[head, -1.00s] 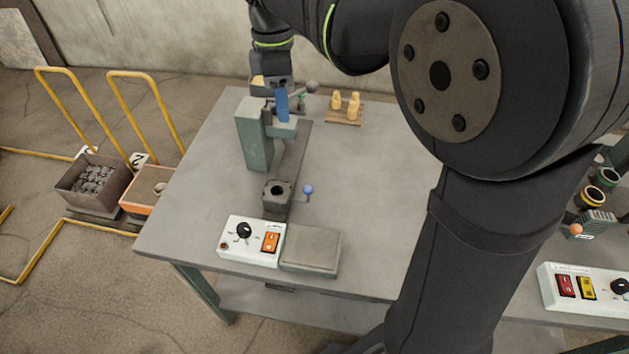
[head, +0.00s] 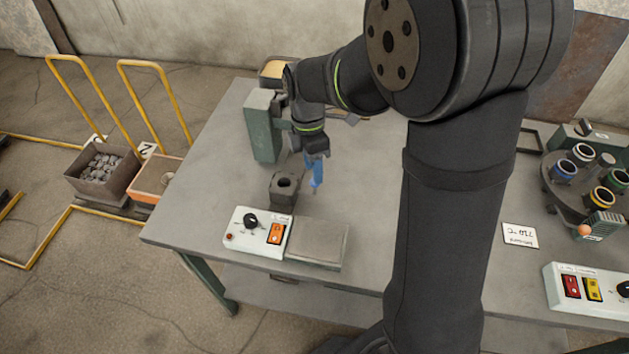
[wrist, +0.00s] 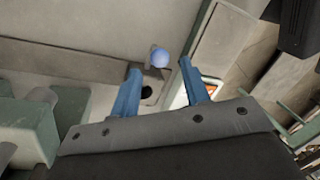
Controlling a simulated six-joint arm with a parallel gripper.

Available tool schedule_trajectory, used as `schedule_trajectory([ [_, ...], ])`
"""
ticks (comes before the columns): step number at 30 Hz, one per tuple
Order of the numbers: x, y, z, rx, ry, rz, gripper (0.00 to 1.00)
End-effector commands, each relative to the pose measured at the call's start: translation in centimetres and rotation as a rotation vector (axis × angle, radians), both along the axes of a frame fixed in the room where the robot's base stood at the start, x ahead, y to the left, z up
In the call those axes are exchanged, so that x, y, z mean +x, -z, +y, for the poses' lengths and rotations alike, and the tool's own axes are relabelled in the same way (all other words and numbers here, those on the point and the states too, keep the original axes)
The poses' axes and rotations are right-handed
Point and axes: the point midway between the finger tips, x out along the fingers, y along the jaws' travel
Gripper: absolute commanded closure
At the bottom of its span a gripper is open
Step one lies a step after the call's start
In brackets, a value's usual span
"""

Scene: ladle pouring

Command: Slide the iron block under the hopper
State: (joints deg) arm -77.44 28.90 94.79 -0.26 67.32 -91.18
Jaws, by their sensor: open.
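The iron block (head: 283,191), dark grey with a round hole in its top, stands on the table behind the control box. Its side handle ends in a blue ball knob (wrist: 160,57). My gripper (head: 316,184), with blue fingers, is open and points down just right of the block, at the knob. In the wrist view the knob shows between and just beyond the two fingertips (wrist: 159,70); I cannot tell whether they touch it. The green stand (head: 262,130), seemingly the hopper's, is behind the block; my arm hides its front part.
A white control box (head: 257,232) with a black dial and orange switch stands in front of the block, beside a flat grey plate (head: 317,245). A carousel of coloured cups (head: 585,185) is at right. The table is clear left of the stand.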

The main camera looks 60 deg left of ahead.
Motion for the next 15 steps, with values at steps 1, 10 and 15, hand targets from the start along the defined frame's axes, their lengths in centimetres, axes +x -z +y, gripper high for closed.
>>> schedule_trajectory([
  [1, 0.0, 1.1, -0.3, -0.004, 0.000, 0.001, 0.58],
  [10, -0.2, 4.8, -0.9, -0.001, 0.001, 0.000, 0.58],
  [15, -0.2, 5.2, -1.0, 0.000, 0.001, 0.000, 0.58],
])
